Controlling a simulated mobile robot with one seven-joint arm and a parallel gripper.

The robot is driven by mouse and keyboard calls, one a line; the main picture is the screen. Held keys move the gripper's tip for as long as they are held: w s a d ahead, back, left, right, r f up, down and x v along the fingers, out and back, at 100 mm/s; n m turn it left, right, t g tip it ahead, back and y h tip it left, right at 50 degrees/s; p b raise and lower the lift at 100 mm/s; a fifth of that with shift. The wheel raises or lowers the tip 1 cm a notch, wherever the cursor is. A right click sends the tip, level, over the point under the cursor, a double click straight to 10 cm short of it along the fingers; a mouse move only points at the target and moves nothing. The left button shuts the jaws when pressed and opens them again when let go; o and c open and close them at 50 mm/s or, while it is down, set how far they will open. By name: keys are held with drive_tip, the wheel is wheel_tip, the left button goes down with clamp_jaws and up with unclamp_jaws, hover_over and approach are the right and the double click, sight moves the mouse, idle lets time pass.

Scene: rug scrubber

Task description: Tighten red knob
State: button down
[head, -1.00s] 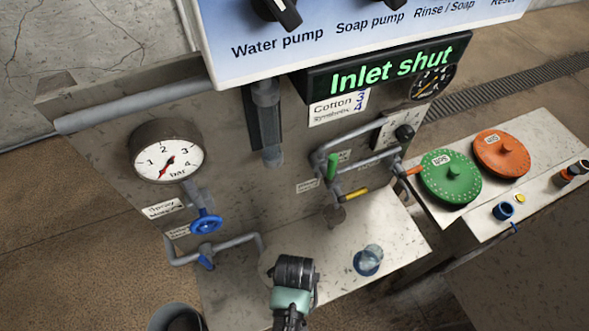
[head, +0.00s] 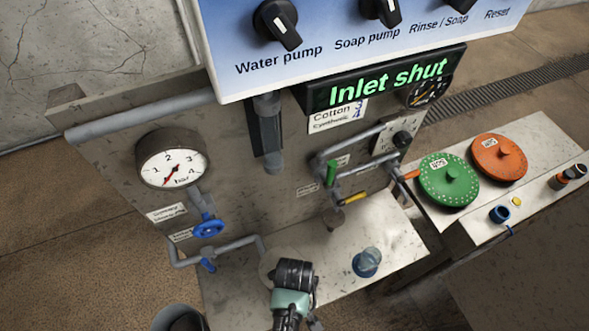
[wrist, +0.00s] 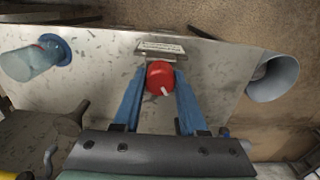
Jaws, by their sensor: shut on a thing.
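The red knob (wrist: 160,77) shows in the wrist view, round with a pale mark on its face, on the metal top below a small label plate (wrist: 161,47). My gripper (wrist: 160,88) has its two blue fingers on either side of the knob, shut on it. In the head view my gripper (head: 290,300) is at the bottom centre, over the front of the metal top (head: 345,285). My arm hides the knob there.
A clear cup with a blue base (head: 367,262) stands right of my gripper. A grey bucket (head: 178,318) is at lower left. A pressure gauge (head: 172,158), blue valve (head: 208,228) and pipes stand behind. Green (head: 449,180) and orange (head: 499,157) discs lie at right.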

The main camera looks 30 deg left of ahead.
drive_tip(key=n+p, duration=0.1)
drive_tip(key=n, duration=0.3)
drive_tip(key=shift+n+p, duration=0.3)
drive_tip(key=shift+n, duration=0.1)
idle(0.4)
drive_tip(key=shift+c, duration=2.2)
unclamp_jaws()
drive_tip(key=shift+r, duration=0.1)
wheel_tip(320, 180, up, 13)
drive_tip(key=shift+b, duration=0.3)
